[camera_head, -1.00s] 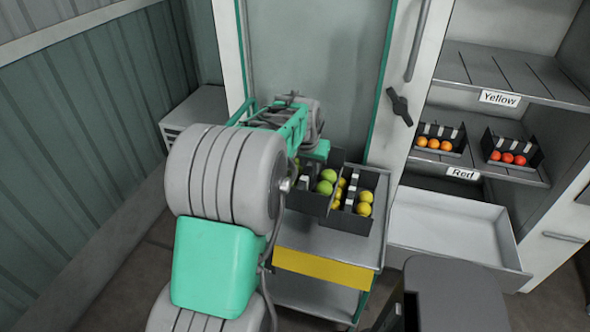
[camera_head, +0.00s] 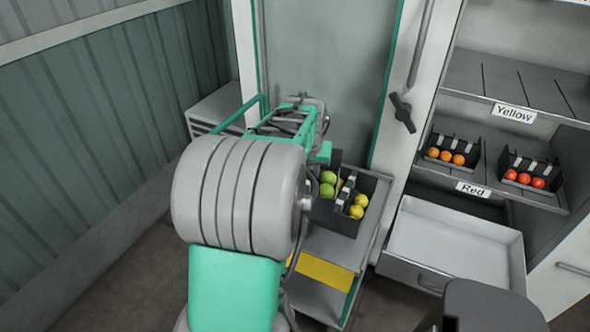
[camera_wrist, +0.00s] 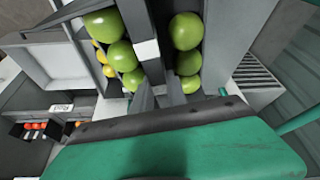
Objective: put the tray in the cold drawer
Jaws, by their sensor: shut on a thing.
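My gripper (camera_wrist: 160,97) is shut on the middle divider of a dark tray (camera_wrist: 147,50) with green tomatoes on both sides of it in the wrist view. In the head view my arm hides much of this green tray and my fingertips; some green tomatoes (camera_head: 328,184) show beside my wrist. It is close to a second dark tray (camera_head: 337,222) with yellow tomatoes, on the cart (camera_head: 374,218). I cannot tell whether the green tray touches the cart. A white drawer (camera_head: 452,238), open and empty, sticks out below the shelves at right.
Shelves right of the cart carry a tray of orange tomatoes (camera_head: 452,150) and a tray of red ones (camera_head: 524,178), with "Yellow" (camera_head: 514,113) and "Red" (camera_head: 472,189) labels. A tall door with a dark handle (camera_head: 403,113) stands behind the cart. A ribbed wall (camera_head: 90,150) is at left.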

